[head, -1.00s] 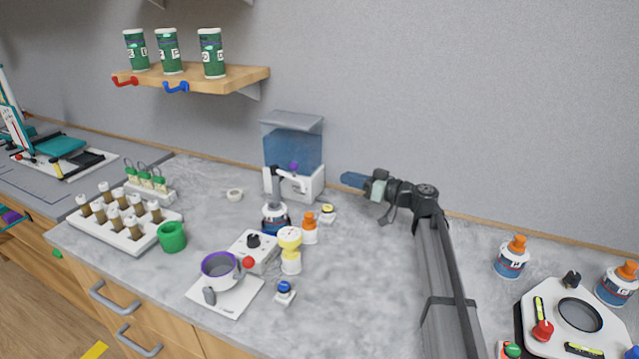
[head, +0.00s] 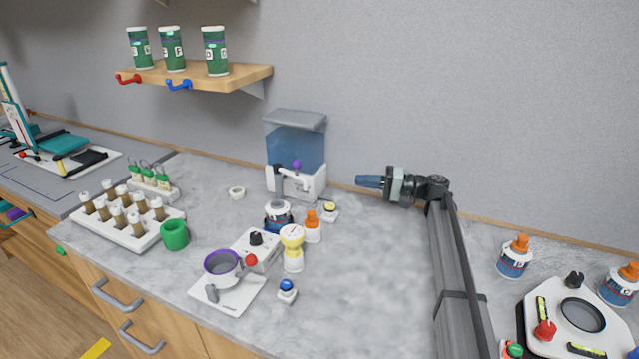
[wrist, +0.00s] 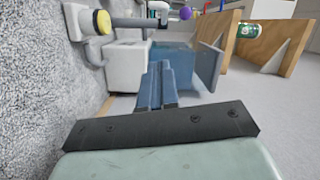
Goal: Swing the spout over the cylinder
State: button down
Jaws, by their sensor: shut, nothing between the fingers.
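The dispenser has a blue tank (head: 294,148) on a white base (head: 314,184). Its grey spout (head: 282,184) shows at the front, with a purple knob (head: 297,164) above. The tank (wrist: 180,62), a dark grey bar that looks like the spout (wrist: 138,22) and the purple knob (wrist: 186,12) show sideways in the wrist view. A short round container (head: 278,216) stands in front of the dispenser; I cannot tell whether it is the cylinder. My gripper (head: 362,181) is shut and empty, right of the dispenser and apart from it. Its blue fingers (wrist: 160,70) point toward the dispenser.
A yellow button on a white block (head: 330,210) and an orange-capped bottle (head: 313,228) stand near the spout. The counter below my gripper is clear.

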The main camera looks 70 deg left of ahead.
jog(key=s+a+m, duration=0.2)
jog(key=s+a, duration=0.2)
jog(key=s, duration=0.8)
jog(key=shift+s, duration=0.35)
